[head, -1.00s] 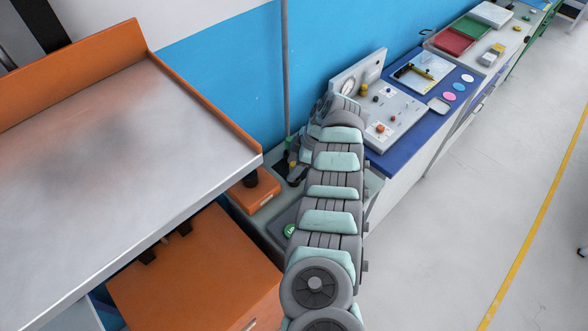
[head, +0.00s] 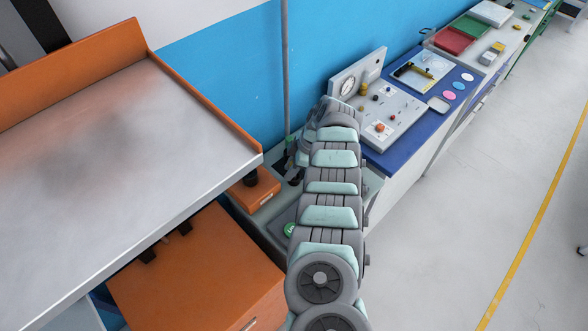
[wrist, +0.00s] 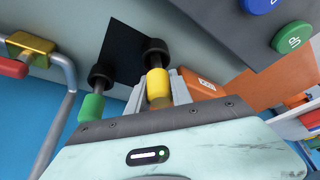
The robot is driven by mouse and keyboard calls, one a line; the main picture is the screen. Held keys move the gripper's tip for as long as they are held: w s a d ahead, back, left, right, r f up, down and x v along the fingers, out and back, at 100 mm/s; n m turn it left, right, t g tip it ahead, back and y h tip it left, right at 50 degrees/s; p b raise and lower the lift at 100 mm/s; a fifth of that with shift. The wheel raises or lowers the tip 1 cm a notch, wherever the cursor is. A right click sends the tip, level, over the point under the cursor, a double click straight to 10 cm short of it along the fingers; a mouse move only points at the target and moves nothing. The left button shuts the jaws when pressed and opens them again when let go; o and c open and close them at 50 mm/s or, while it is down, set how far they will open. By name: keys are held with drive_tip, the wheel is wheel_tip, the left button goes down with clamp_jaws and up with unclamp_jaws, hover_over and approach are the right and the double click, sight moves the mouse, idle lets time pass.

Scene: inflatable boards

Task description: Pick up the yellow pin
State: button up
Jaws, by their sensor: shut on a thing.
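The yellow pin (wrist: 158,88) stands between the fingers of my gripper (wrist: 161,92) in the wrist view. My gripper is shut on it. The pin's far end meets a black round collar (wrist: 155,52); I cannot tell whether it is still seated there. A green pin (wrist: 92,105) with a similar black collar is beside it to the left, apart from my fingers. In the head view my arm hides most of my gripper and the pin.
An orange block (head: 254,190) sits on the grey bench left of my gripper. A grey gauge panel (head: 385,115) stands on the blue bench beyond. A steel-topped table (head: 110,150) fills the left. In the wrist view a handle with a red end (wrist: 14,67) is at the left.

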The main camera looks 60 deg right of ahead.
clamp_jaws()
drive_tip(key=shift+r, duration=0.1)
wheel_tip(320, 180, up, 25)
drive_tip(key=p, duration=0.2)
idle(0.7)
drive_tip(key=shift+w, duration=0.1)
idle(0.4)
